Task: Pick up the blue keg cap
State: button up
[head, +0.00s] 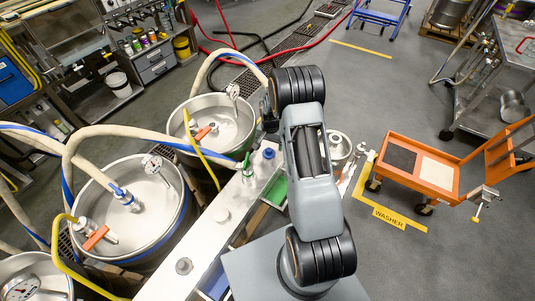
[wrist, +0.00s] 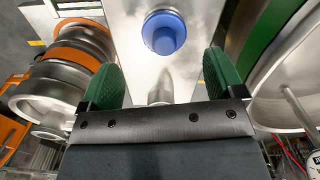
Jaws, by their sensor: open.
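The blue keg cap (wrist: 164,32) is a round, stepped blue piece on a shiny metal bench top (wrist: 195,18). In the head view the blue cap (head: 268,153) sits at the far end of the narrow steel bench, just left of my arm. My gripper (wrist: 163,62) is open, with its two green pads spread wide. In the wrist view the cap lies beyond the fingertips, roughly centred between them, and nothing is held. A pointed metal piece (wrist: 160,88) shows between the pads. In the head view my arm hides the gripper's fingers.
Large steel kegs (head: 138,222) with hoses stand left of the bench. Other small fittings (head: 222,214) stand on the bench top. Steel parts with orange bands (wrist: 75,60) lie left of the gripper. An orange cart (head: 437,172) stands at the right; grey floor is open beyond.

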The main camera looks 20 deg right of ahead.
aim_at(269, 150)
jog(key=shift+w+a+f, duration=0.1)
jog(key=shift+f, duration=1.25)
jog(key=shift+a+f, duration=0.1)
jog(key=shift+f, duration=1.2)
jog(key=c, duration=1)
